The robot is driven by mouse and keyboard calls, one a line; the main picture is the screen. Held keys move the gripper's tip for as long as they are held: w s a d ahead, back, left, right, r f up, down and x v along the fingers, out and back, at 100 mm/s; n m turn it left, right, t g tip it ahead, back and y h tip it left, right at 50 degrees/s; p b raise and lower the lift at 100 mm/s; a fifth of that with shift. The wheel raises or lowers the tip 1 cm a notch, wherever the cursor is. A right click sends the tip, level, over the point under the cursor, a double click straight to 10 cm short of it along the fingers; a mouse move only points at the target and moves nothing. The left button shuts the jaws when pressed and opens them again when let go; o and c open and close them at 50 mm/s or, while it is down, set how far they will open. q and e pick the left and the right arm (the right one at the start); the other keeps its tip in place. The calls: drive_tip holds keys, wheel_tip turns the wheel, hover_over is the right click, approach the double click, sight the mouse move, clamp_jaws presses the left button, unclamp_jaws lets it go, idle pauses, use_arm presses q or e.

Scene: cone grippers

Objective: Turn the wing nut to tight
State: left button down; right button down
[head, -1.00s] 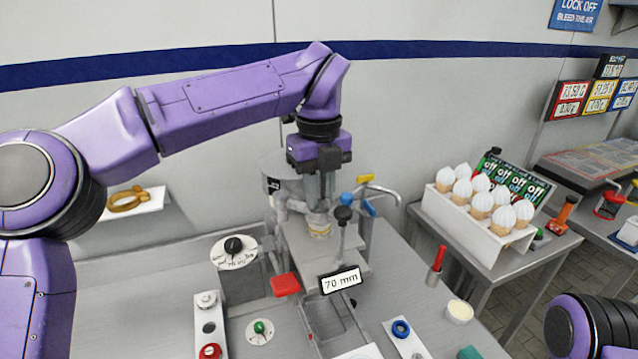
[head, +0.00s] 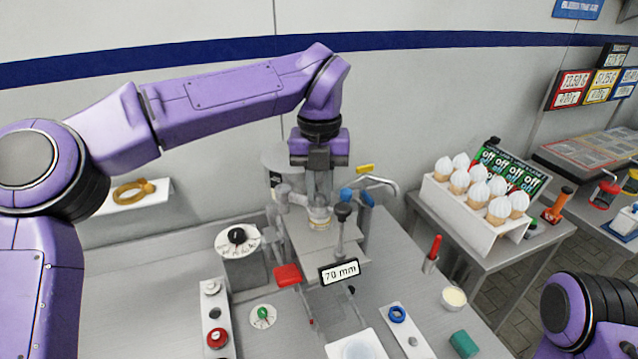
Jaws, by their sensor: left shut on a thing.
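My left arm reaches over the steel machine, and its gripper (head: 318,203) points straight down. Its fingers are closed at the top of a small pale tan round fitting (head: 319,222) on the machine plate. The wing nut is mostly hidden between and behind the fingers, so its wings and any tight mark cannot be made out. My right arm shows only as a purple and black link at the lower right; its gripper is out of view.
A dark-knobbed lever (head: 342,212) stands close to the right of the fitting, with a "70 mm" sign (head: 339,272) in front. A black dial (head: 237,237) and red pad (head: 287,275) are left. A cone rack (head: 475,205) stands on the right table.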

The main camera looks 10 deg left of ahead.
sight(321, 194)
use_arm(q)
drive_tip(key=shift+f, duration=0.2)
drive_tip(key=c, duration=1)
unclamp_jaws()
drive_tip(key=shift+c, duration=0.2)
drive_tip(key=shift+w, duration=0.25)
wheel_tip(321, 194, up, 11)
drive_tip(key=shift+f, duration=0.2)
drive_tip(key=shift+f, duration=0.15)
